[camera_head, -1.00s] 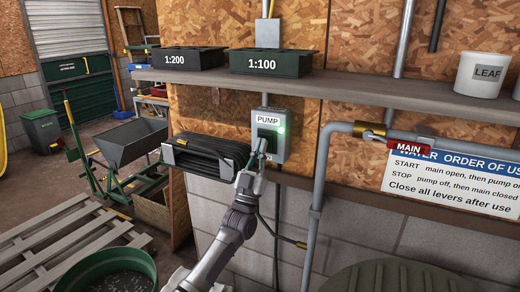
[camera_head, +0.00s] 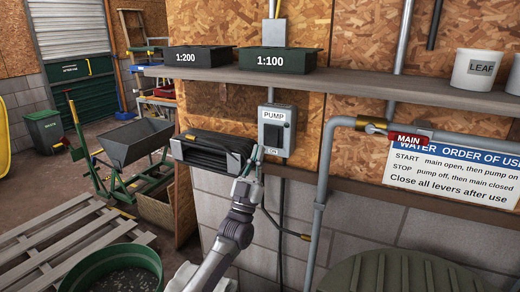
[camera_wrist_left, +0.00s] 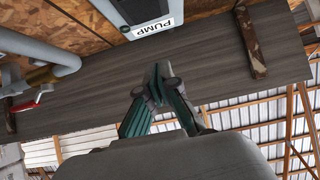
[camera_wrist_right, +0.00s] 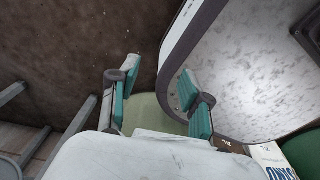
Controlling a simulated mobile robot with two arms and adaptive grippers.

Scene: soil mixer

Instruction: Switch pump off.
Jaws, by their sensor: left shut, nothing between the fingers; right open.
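The pump box (camera_head: 276,158) is a grey wall box with a PUMP label (camera_head: 274,114) above a dark switch (camera_head: 273,135) and an ON label below. No green light glows on it. The box also shows at the top of the left wrist view (camera_wrist_left: 118,10), with its PUMP label. My left gripper (camera_head: 256,158) is shut and empty, just left of the box's lower part and apparently clear of the switch. Its closed fingertips show in the left wrist view (camera_wrist_left: 158,86). My right gripper (camera_wrist_right: 158,88) is open and empty, seen only in the right wrist view.
A shelf (camera_head: 345,83) with dark trays runs above the box. A dark coiled hose (camera_head: 205,150) hangs to its left. Pipes and the red MAIN lever (camera_head: 409,138) are to the right, above a white instruction sign (camera_head: 450,172). A pale curved-edged object (camera_wrist_right: 250,75) is beside my right gripper.

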